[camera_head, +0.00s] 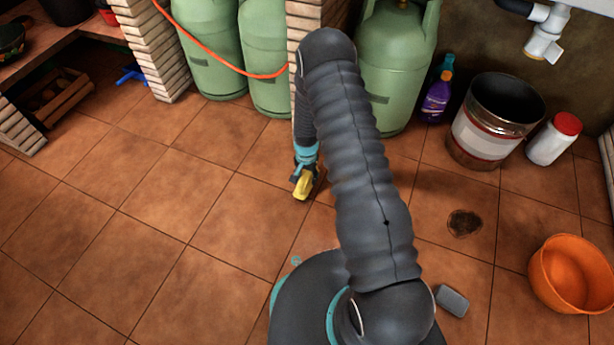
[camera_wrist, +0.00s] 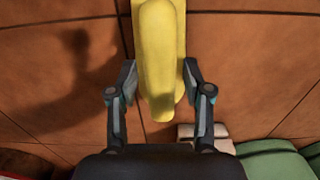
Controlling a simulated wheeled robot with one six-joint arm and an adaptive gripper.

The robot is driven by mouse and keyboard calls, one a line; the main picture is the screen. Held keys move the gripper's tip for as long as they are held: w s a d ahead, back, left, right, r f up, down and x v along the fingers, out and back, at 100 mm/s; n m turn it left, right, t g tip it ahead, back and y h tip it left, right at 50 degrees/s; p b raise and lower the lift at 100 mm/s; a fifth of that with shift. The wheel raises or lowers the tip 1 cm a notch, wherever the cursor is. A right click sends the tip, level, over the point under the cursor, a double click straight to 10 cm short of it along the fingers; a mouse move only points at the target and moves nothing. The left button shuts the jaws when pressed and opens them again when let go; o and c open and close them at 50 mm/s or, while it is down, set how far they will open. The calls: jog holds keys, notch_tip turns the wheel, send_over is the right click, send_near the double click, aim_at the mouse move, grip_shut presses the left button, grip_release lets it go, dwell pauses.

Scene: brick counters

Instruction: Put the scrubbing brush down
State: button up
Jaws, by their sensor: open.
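The scrubbing brush (camera_head: 303,186) shows as a yellow shape at the end of my arm, low over or on the tiled floor; I cannot tell whether it touches the tiles. In the wrist view the yellow brush (camera_wrist: 160,50) runs from the top edge down between the two fingers. My gripper (camera_head: 304,172) is open around it, with one finger on each side; in the wrist view the fingertips (camera_wrist: 160,72) are close to its sides. The brush's bristles are hidden.
Green gas cylinders (camera_head: 395,70) stand behind. An orange basin (camera_head: 572,275), a floor drain (camera_head: 464,223) and a grey block (camera_head: 452,300) are nearer. The left floor is clear.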

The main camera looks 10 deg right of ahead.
jog(key=s+r+n+t+p, duration=0.15)
jog(key=s+r, duration=0.25)
jog(key=r, duration=1.6)
jog(key=s+r+n+t, duration=0.1)
jog(key=s+r+n, duration=0.15)
jog(key=r, duration=1.85)
jog(key=s+r+n+t, duration=0.1)
jog(key=s+r, duration=0.5)
jog(key=s, duration=0.5)
jog(key=s+r+n+t, duration=0.2)
jog(key=s+r, duration=0.5)
jog(key=s, duration=0.5)
jog(key=shift+s+d+r, duration=0.15)
jog(key=shift+d, duration=0.2)
notch_tip(320, 180, up, 6)
jog(key=p, duration=0.6)
jog(key=shift+r, duration=0.25)
